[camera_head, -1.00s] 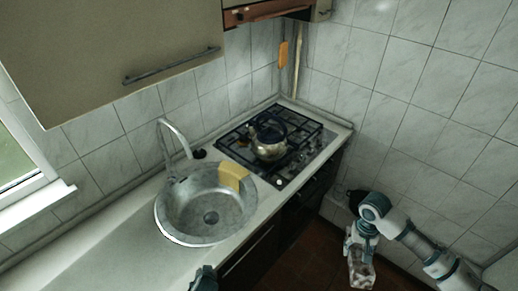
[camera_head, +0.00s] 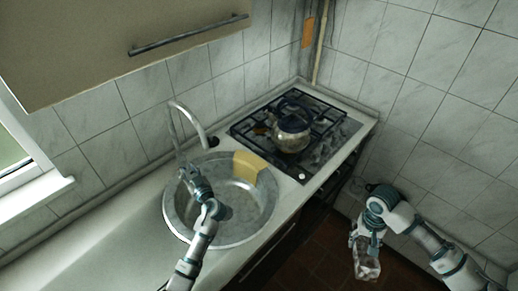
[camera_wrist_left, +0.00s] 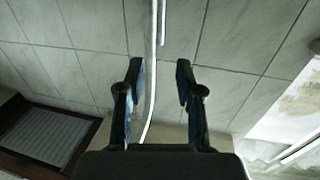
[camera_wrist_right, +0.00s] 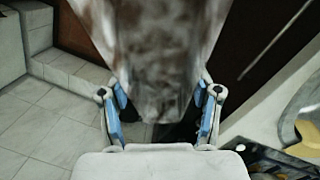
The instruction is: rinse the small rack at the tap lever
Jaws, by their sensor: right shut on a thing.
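The small rack (camera_head: 367,266), pale and see-through with brownish blotches, hangs from my right gripper (camera_head: 366,241) over the floor, right of the counter. In the right wrist view the rack (camera_wrist_right: 155,50) fills the space ahead of the fingers, which are shut on it. My left gripper (camera_head: 186,173) is over the sink's left back rim, close to the tap (camera_head: 187,112). In the left wrist view its fingers (camera_wrist_left: 159,80) are apart, with a thin pale rod (camera_wrist_left: 151,105) of the tap showing between them. I cannot tell whether they touch it. The lever itself is hard to make out.
The round metal sink (camera_head: 262,208) has a yellow cloth-like piece (camera_head: 248,163) on its right back rim. A kettle (camera_head: 291,135) stands on the gas hob (camera_head: 335,128) to the right. A wall cupboard (camera_head: 130,40) hangs above the left counter. The front left counter is clear.

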